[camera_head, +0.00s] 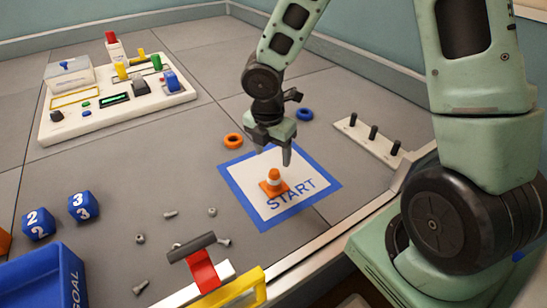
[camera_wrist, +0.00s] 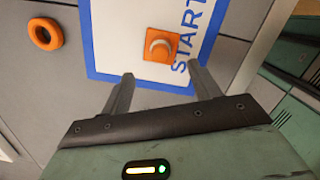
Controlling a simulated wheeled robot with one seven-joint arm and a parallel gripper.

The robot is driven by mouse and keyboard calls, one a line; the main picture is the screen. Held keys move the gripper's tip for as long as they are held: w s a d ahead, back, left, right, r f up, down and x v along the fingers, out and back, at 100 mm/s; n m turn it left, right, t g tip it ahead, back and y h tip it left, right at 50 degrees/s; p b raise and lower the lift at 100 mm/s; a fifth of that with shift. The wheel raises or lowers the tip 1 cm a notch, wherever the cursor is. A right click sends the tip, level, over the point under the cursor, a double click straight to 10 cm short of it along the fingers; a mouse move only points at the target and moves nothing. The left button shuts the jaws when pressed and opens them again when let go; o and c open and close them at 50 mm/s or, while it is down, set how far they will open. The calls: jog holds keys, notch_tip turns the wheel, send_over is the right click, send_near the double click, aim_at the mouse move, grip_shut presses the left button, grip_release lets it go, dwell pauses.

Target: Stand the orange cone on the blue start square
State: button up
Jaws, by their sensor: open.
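The orange cone (camera_head: 274,180), with a white band and a square orange base, stands upright on the white inside of the blue-bordered start square (camera_head: 310,206). It also shows from above in the wrist view (camera_wrist: 160,45), within the start square (camera_wrist: 126,42) beside the START lettering. My gripper (camera_head: 272,160) is above the cone, apart from it. In the wrist view its two fingers (camera_wrist: 160,76) are spread and nothing is between them; the cone lies just beyond the fingertips.
An orange ring (camera_head: 233,140) and a blue ring (camera_head: 304,114) lie behind the square. A pegged white rack (camera_head: 392,151) stands to the right. Several bolts and nuts lie in front-left. Blue number cubes (camera_head: 84,207), a blue GOAL bin (camera_head: 35,285) and a control panel (camera_head: 118,118) are left.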

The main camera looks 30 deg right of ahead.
notch_tip(320, 180, up, 2)
jog(key=shift+a+r, duration=0.1)
jog(key=shift+a, duration=0.05)
jog(key=s+a+r+m+y, duration=0.1)
jog(key=s+a+r+m, duration=0.4)
jog(key=s, duration=0.5)
jog(key=s+a+r+m, duration=0.4)
jog(key=s+a+m, duration=0.5)
jog(key=s+m, duration=0.1)
jog(key=shift+s+a+r+g+y, duration=0.2)
jog(key=shift+r+g+y, duration=0.1)
jog(key=shift+r+y, duration=0.1)
jog(key=shift+w+p, duration=0.1)
jog(key=shift+p, duration=0.2)
